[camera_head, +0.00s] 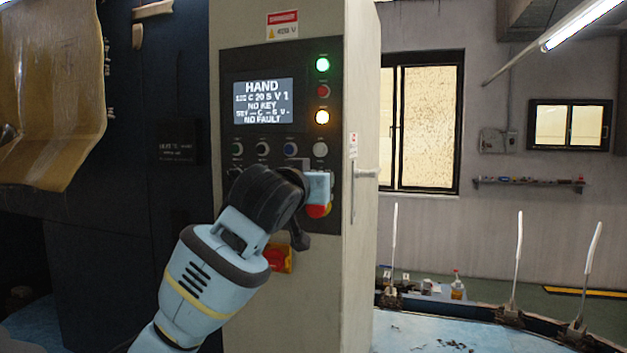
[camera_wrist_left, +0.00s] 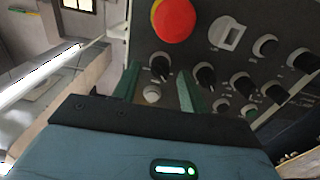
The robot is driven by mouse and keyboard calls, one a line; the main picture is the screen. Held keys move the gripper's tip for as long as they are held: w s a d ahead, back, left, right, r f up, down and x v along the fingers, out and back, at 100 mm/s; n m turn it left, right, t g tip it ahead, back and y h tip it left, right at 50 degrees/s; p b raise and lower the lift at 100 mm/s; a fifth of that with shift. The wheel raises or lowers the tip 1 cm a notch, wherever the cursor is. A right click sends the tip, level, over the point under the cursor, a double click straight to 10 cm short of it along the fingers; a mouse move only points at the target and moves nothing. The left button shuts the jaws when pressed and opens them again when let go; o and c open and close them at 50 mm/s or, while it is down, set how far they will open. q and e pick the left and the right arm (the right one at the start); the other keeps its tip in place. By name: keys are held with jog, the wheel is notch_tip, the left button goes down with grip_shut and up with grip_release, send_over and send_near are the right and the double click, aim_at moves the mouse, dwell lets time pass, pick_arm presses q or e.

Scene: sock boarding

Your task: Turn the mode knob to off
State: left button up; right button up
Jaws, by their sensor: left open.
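The control panel (camera_head: 272,58) carries a screen (camera_head: 263,101) reading HAND, NO KEY and NO FAULT. My left gripper (camera_head: 318,188) is at the panel's lower right, and my wrist hides most of the lower controls. In the left wrist view, the green fingers of my left gripper (camera_wrist_left: 158,78) are open, one on each side of a black knob (camera_wrist_left: 161,67) with a pale pointer mark. I cannot tell whether they touch it. Several similar black knobs (camera_wrist_left: 206,76) are beside it. The labels are too small to read, so I cannot tell which is the mode knob.
A red stop button (camera_wrist_left: 174,19) is close to the fingers; it also shows in the head view (camera_head: 318,211). A door handle (camera_head: 366,173) sticks out on the cabinet's right side. A round table (camera_head: 430,330) with upright rods stands at lower right.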

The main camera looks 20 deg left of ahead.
pick_arm(q)
jog(key=shift+w, duration=0.3)
grip_shut()
jog(key=shift+m, duration=0.3)
jog(key=shift+d+m, duration=0.1)
jog(key=shift+m, duration=3.9)
